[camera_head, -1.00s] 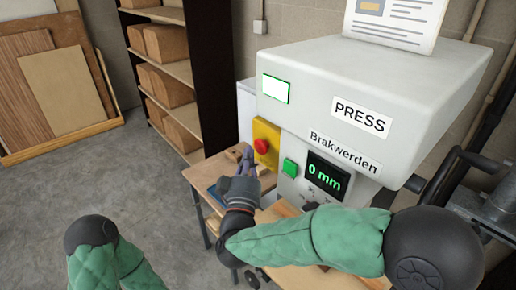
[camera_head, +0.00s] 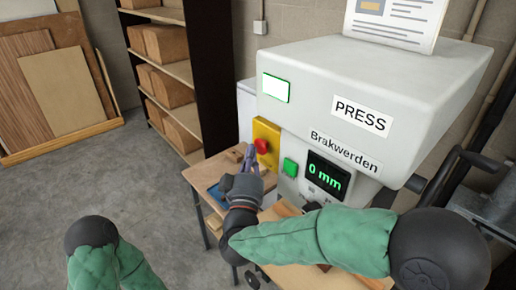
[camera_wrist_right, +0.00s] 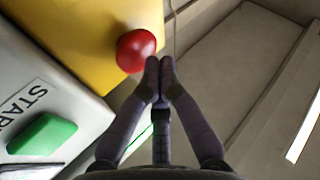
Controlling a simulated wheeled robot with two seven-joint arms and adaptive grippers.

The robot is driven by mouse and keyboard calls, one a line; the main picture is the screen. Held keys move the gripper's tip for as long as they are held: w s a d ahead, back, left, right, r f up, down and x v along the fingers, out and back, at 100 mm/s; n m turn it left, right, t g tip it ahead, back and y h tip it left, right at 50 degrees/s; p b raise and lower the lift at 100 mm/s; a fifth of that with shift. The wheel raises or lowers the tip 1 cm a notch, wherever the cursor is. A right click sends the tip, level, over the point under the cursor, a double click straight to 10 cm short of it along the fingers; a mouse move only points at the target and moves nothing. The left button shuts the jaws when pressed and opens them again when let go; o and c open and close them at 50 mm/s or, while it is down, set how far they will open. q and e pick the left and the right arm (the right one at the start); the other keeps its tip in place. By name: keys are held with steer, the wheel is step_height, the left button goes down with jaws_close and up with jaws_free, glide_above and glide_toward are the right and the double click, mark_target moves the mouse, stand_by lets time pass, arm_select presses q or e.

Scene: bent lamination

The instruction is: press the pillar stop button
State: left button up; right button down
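The red stop button (camera_head: 262,146) sits on a yellow box (camera_head: 266,131) on the left side of the press pillar. In the right wrist view the red button (camera_wrist_right: 136,50) stands out from the yellow panel (camera_wrist_right: 85,35). My right gripper (camera_head: 248,154) is in front of and just left of the button; in the right wrist view its fingertips (camera_wrist_right: 160,68) meet, with nothing between them. The tips are very close to the button's edge; whether they touch cannot be told. My left gripper is out of view; only my left arm shows at lower left.
A green button (camera_head: 290,167) and a display reading 0 mm (camera_head: 326,176) are right of the yellow box. The big white press head (camera_head: 370,90) overhangs them. A wooden table (camera_head: 213,172) lies below. A shelf with boxes (camera_head: 170,85) stands behind left.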

steer(key=shift+w+d, duration=0.3)
steer(key=shift+d, duration=0.1)
stand_by(0.8)
steer(key=shift+a, duration=0.1)
steer(key=shift+s+a, duration=0.55)
steer(key=shift+a, duration=0.1)
steer(key=shift+a, duration=0.1)
steer(key=shift+s+a+b, duration=0.2)
steer(key=shift+s+a, duration=0.55)
steer(key=shift+a, duration=0.25)
steer(key=shift+s+a+b, duration=0.15)
steer(key=shift+s+a, duration=0.6)
steer(key=shift+a, duration=0.2)
